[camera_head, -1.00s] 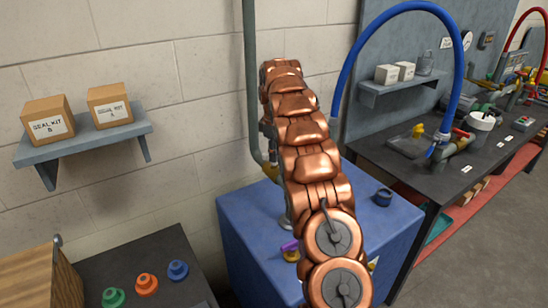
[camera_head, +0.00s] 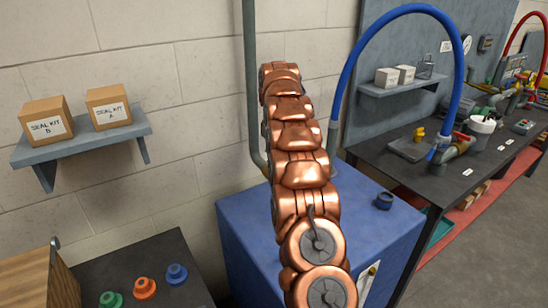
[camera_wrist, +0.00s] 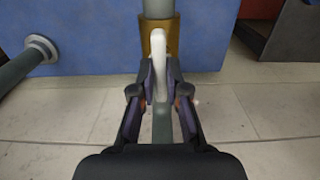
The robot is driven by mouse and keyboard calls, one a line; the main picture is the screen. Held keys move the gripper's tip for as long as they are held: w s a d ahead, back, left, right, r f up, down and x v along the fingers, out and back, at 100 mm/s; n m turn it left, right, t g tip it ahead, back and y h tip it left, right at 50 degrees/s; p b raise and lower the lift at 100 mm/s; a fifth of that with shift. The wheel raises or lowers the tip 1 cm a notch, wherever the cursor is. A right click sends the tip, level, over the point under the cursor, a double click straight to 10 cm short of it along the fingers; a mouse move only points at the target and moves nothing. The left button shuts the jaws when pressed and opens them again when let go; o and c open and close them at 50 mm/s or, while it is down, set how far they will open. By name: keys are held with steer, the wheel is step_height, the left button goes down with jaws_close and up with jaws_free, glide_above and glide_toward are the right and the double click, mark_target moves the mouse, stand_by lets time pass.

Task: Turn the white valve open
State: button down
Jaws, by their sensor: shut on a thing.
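The white valve's lever (camera_wrist: 158,42) stands nearly upright in the wrist view, in front of a brass valve body (camera_wrist: 173,33) on a vertical grey pipe (camera_wrist: 158,8). My gripper (camera_wrist: 160,72) is shut on the lever, with a dark finger on each side of it. The lower part of the lever is partly hidden between the fingers. In the head view my copper arm hides the gripper. A small pale piece with a brass-coloured top (camera_head: 371,273) shows at the blue cabinet's front; I cannot tell whether it is this valve.
The blue cabinet (camera_head: 385,225) stands behind and right of my arm, with a dark blue ring (camera_head: 384,200) on top. A dark workbench (camera_head: 465,185) is at the right. A shelf with two boxes (camera_head: 82,134) hangs at the left. A grey flanged pipe (camera_wrist: 25,65) lies left in the wrist view.

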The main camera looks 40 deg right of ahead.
stand_by(0.5)
steer(key=c, duration=1.2)
jaws_free()
